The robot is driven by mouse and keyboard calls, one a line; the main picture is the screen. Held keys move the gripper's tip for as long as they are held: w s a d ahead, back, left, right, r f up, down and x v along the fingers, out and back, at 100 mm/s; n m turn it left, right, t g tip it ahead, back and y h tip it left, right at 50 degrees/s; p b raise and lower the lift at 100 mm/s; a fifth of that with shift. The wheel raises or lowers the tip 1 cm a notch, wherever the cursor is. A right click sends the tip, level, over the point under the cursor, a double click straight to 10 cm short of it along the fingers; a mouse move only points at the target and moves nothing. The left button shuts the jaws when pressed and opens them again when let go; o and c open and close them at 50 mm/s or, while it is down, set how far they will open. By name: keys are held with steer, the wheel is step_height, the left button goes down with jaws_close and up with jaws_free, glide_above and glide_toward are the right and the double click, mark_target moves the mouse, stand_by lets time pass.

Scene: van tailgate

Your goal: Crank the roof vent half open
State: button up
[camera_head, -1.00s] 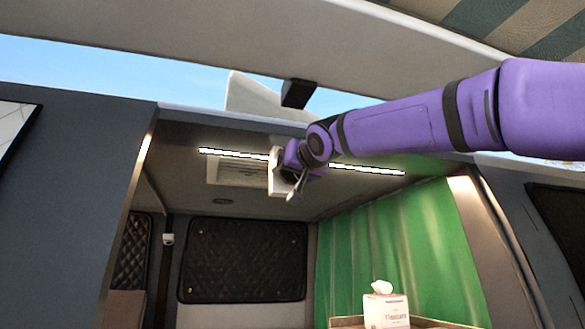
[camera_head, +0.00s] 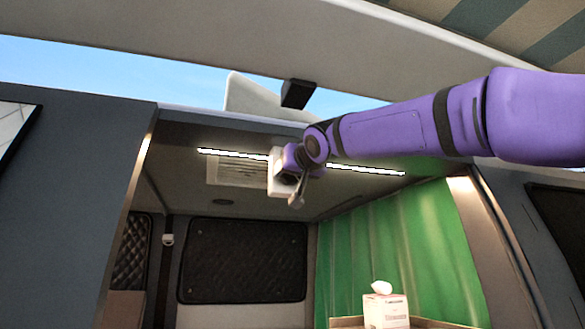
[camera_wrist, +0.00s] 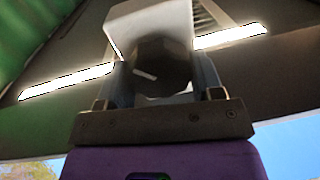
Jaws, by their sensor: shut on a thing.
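The roof vent (camera_head: 235,171) is a pale louvred panel in the van's ceiling, beside the light strip. A white box-like housing (camera_head: 276,172) hangs at its right; its pale face (camera_wrist: 150,22) fills the top middle of the wrist view. A dark, faceted crank knob (camera_wrist: 160,72) sits below that face. My gripper (camera_wrist: 163,80) is shut on this knob, with a finger on each side. In the head view my gripper (camera_head: 290,178) is small against the housing and partly hidden by my wrist. I cannot tell how far the vent is open.
A bright ceiling light strip (camera_head: 375,170) runs past the housing. The raised tailgate (camera_head: 190,45) spans above my arm. A green curtain (camera_head: 405,250) hangs at the right, with a tissue box (camera_head: 385,309) below. The space under the ceiling is free.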

steer(key=shift+n, duration=0.3)
steer(key=o, duration=0.9)
steer(key=shift+s, duration=0.1)
steer(key=v, duration=1.1)
steer(key=shift+r, duration=0.15)
